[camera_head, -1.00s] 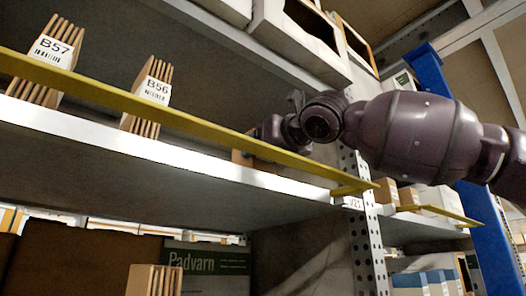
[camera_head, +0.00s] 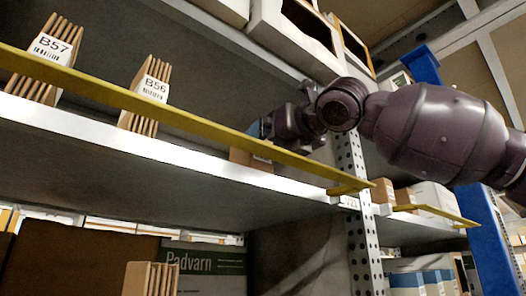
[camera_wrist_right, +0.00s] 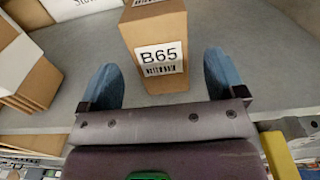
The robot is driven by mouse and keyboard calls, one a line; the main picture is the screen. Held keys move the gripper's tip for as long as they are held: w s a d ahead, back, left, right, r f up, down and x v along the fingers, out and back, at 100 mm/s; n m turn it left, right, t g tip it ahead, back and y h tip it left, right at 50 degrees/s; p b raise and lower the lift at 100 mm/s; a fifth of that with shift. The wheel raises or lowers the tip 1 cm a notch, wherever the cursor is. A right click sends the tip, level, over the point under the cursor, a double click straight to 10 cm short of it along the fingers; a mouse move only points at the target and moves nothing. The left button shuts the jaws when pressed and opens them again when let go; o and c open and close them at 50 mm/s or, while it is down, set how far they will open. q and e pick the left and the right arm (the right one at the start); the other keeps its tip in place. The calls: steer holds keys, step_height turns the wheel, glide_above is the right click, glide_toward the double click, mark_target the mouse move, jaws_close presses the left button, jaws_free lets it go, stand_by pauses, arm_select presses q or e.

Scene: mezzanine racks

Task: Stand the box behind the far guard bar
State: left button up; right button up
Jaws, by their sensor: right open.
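A brown cardboard box labelled B65 (camera_wrist_right: 157,45) stands upright on the grey shelf between my right gripper's fingers, apart from both. In the head view the box (camera_head: 240,156) is partly hidden behind the long yellow guard bar (camera_head: 190,122), on the shelf side of it. My right gripper (camera_head: 264,128) reaches over that bar and is open; its blue fingers also show in the wrist view (camera_wrist_right: 163,82). A second yellow guard bar (camera_head: 437,213) fronts the shelf bay to the right. My left gripper is not in view.
Slatted brown boxes labelled B57 (camera_head: 42,62) and B56 (camera_head: 148,95) stand further left on the same shelf. A perforated upright (camera_head: 364,245) and a blue post (camera_head: 487,235) stand at the right. Shelf space between B56 and the box is clear.

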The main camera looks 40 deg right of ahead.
steer(key=s+b, duration=0.1)
steer(key=s, duration=0.7)
steer(key=shift+a, duration=0.45)
